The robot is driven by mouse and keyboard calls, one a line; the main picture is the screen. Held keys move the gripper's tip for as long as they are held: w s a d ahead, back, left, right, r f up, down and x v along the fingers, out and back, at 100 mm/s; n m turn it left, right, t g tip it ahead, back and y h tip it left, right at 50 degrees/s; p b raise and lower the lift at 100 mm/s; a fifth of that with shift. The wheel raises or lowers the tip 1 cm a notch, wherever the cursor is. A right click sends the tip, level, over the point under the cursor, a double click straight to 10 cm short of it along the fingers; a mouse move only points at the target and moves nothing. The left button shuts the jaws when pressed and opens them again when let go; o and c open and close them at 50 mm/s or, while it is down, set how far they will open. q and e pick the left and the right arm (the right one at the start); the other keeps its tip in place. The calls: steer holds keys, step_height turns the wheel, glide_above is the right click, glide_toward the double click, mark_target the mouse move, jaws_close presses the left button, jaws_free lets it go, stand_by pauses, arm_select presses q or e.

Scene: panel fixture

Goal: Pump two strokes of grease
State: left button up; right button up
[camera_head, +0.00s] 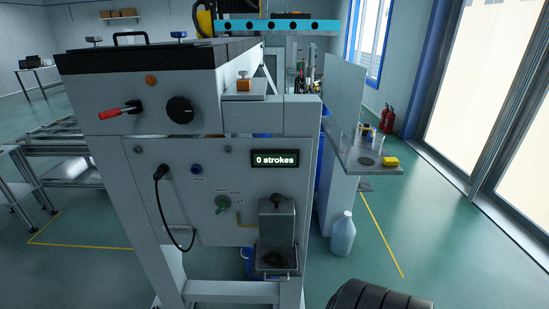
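A grey panel fixture (150,200) stands in the middle of the view. Its small display (275,158) reads "0 strokes". Below it, at the panel's lower right, is a grey box-shaped unit (277,222) with a small knob on top. A dark tray (275,261) with a handle sits under this unit. A red-handled lever (118,111) is on the upper left.
A black cable (160,212) hangs on the panel. A black dial (180,110) and blue button (196,169) are on the front. A jug (343,234) stands on the floor at right, below a side shelf (372,160).

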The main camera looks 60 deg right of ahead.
jaws_close()
stand_by(1.7)
